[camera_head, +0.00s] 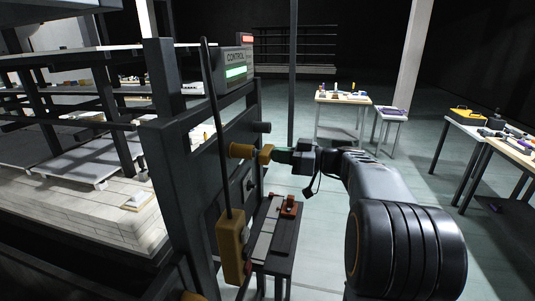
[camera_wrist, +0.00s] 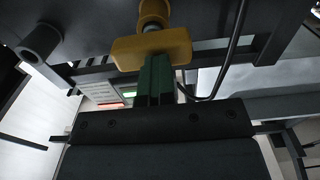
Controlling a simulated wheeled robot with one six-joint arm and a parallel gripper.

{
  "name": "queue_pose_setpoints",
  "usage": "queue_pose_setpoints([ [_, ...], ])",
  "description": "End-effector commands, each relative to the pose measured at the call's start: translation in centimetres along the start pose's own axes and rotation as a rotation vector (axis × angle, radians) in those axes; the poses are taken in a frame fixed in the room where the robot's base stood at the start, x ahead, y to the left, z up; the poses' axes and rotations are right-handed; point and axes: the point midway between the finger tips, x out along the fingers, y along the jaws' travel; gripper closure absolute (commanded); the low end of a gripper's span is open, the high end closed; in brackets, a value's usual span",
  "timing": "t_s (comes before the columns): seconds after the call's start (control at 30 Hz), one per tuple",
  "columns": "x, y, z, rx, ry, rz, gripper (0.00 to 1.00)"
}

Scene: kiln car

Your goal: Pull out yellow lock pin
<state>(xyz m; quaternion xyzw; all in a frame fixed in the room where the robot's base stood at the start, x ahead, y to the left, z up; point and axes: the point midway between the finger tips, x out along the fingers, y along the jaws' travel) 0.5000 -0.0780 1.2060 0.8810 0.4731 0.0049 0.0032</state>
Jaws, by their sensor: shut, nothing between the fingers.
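The yellow lock pin (camera_head: 266,154) sticks out sideways from the dark upright frame in the head view. In the wrist view its yellow crossbar handle (camera_wrist: 135,52) lies across the top middle, with a round yellow part behind it. My gripper (camera_head: 279,155) points left at the pin's handle. In the wrist view the green fingers of my gripper (camera_wrist: 155,62) are together, with their tips at the handle's near edge. The fingers are shut and empty. I cannot tell whether the tips touch the handle. The pin's far end is hidden in the frame.
A control box (camera_head: 238,65) with green and red panels sits above the frame. A small dark stand (camera_head: 277,228) is below my gripper. Tables with tools stand to the right, with open floor between.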

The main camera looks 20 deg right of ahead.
Motion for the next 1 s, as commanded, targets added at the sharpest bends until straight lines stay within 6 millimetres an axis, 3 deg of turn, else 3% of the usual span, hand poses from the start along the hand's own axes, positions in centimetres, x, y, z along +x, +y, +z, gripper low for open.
queue_pose_setpoints([
  [0.03, 0.2, 0.0, 0.8, 0.015, -0.008, -0.013, 1.00],
  [0.5, -1.5, 1.1, 0.8, 0.020, 0.002, 0.000, 1.00],
  [0.8, -1.7, 1.1, 0.6, 0.016, 0.004, 0.007, 0.73],
  [1.0, -1.6, 1.1, 0.4, 0.014, 0.005, 0.004, 0.73],
])
